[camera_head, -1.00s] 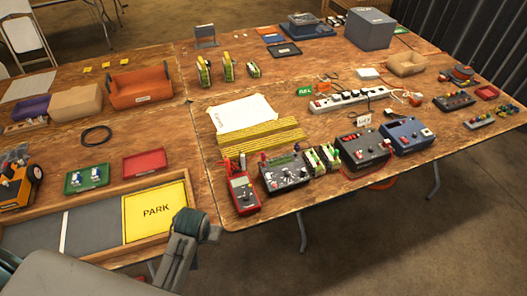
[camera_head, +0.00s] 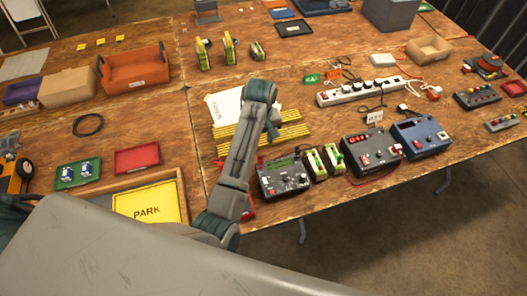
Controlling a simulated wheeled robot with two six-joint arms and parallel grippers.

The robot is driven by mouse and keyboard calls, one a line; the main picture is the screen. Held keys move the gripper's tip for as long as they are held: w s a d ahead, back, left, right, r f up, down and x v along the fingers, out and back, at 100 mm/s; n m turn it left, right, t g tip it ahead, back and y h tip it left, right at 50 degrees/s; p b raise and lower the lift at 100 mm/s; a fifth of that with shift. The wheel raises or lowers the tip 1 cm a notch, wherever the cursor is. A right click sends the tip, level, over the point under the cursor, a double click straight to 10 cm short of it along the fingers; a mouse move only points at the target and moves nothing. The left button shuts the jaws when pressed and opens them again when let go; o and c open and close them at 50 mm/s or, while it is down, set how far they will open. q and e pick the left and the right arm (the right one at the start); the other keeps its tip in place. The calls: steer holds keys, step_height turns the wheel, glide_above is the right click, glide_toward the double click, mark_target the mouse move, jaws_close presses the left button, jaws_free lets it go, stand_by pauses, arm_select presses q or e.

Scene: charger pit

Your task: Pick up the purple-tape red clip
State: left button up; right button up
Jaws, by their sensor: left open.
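I cannot clearly make out the purple-tape red clip. My left arm crosses the front of the work table and covers much of the area around the red handheld meter (camera_head: 249,210). Only a red sliver of that meter shows beside the arm. My left gripper (camera_head: 272,130) is open, small and partly unclear, at the far end of the arm. It is over the yellow-striped strips, behind the dark bench instrument (camera_head: 284,180). My right gripper is not in view.
Two green-and-white blocks (camera_head: 323,160), a dark power supply (camera_head: 369,152) and a blue one (camera_head: 420,138) stand right of the instrument. A white power strip (camera_head: 368,91) lies behind them. A yellow PARK plate (camera_head: 146,204) is at left.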

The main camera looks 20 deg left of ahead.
arm_select(q)
steer(key=p, duration=0.1)
glide_above(260, 158)
step_height(260, 158, down, 4)
steer(key=shift+f, duration=0.1)
steer(key=shift+w+f, duration=0.15)
steer(key=shift+f, duration=0.1)
step_height(260, 158, down, 4)
steer(key=p, duration=0.2)
steer(key=shift+p, duration=0.4)
steer(key=shift+f, duration=0.65)
steer(key=c, duration=0.9)
steer(key=shift+o, duration=0.2)
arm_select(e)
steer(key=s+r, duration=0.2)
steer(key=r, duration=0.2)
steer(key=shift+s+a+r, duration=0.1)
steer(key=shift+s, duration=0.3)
